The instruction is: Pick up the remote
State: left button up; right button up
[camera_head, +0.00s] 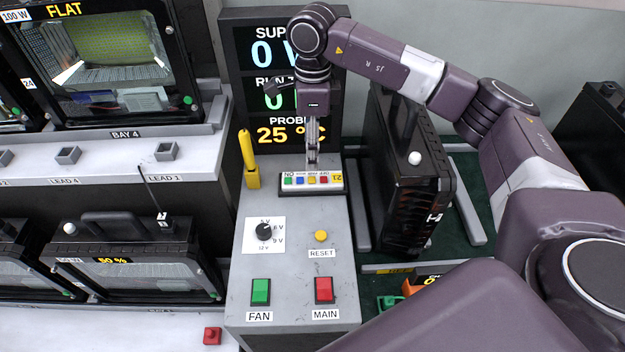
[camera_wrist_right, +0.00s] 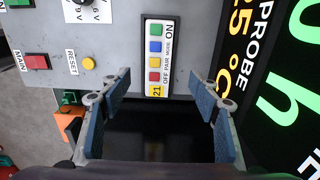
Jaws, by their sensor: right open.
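The remote (camera_head: 311,182) is a white bar with a dark edge, a row of coloured buttons and a yellow "21" label. It lies across the grey console, just in front of the display. In the right wrist view the remote (camera_wrist_right: 156,58) lies upright in the picture, beyond the fingertips and between their lines. My right gripper (camera_head: 312,158) points down over the back edge of the remote. In the right wrist view my right gripper (camera_wrist_right: 160,82) is open, with nothing between its blue pads. Whether the fingertips touch the remote cannot be told. My left gripper is not in view.
The display (camera_head: 282,85) stands right behind. A yellow stick in a holder (camera_head: 250,160) is to the left, a black housing (camera_head: 408,175) to the right. A dial (camera_head: 264,232), reset button (camera_head: 321,236), green switch (camera_head: 260,291) and red switch (camera_head: 324,290) are in front.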

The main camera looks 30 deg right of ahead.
aim_at(312, 177)
jog(key=shift+d+f, duration=0.2)
jog(key=shift+f, duration=0.35)
jog(key=f+p, duration=0.1)
jog(key=f, duration=0.2)
jog(key=f+p, duration=0.1)
jog(key=f, duration=0.2)
jog(key=shift+s+a+f+p, duration=0.2)
jog(key=shift+f+p, duration=0.15)
jog(key=shift+f, duration=0.35)
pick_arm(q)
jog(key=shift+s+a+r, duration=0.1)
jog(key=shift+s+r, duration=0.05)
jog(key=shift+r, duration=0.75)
pick_arm(e)
jog(key=shift+c, duration=0.6)
jog(key=c, duration=1.3)
